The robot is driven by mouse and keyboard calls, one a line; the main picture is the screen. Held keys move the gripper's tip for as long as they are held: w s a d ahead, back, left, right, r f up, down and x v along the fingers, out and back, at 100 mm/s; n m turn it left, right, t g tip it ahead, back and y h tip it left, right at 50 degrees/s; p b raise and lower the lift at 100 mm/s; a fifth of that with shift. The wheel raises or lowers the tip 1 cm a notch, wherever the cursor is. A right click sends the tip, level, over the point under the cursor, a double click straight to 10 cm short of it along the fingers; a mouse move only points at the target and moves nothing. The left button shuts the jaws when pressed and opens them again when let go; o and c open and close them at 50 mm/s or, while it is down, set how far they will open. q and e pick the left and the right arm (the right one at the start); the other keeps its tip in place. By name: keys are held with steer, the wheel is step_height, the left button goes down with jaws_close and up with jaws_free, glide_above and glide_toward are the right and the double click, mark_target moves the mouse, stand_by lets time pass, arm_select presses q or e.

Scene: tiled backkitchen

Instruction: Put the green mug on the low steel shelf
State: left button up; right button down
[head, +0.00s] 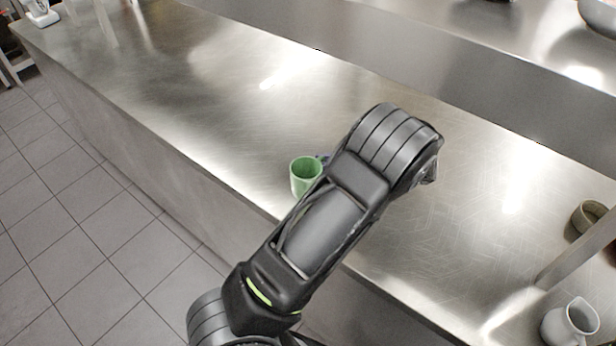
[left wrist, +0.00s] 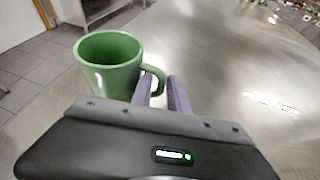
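The green mug (head: 304,176) stands upright on the steel counter (head: 240,110), near its front edge. It also shows in the left wrist view (left wrist: 110,68), its handle toward my left gripper (left wrist: 161,84). The two purple fingers are at the handle, one on either side of it, with a small gap between their tips. Whether they grip the handle cannot be told. In the head view my left arm hides most of that gripper. A raised steel shelf surface (head: 400,22) runs along the back. My right gripper is not in view.
A white jug (head: 569,323) and a small brown bowl (head: 588,216) stand at the right, near a steel post (head: 578,252). A metal bowl (head: 598,14) sits on the raised surface. The counter left of the mug is mostly clear.

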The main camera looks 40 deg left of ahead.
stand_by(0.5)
arm_select(q)
jaws_close()
stand_by(1.3)
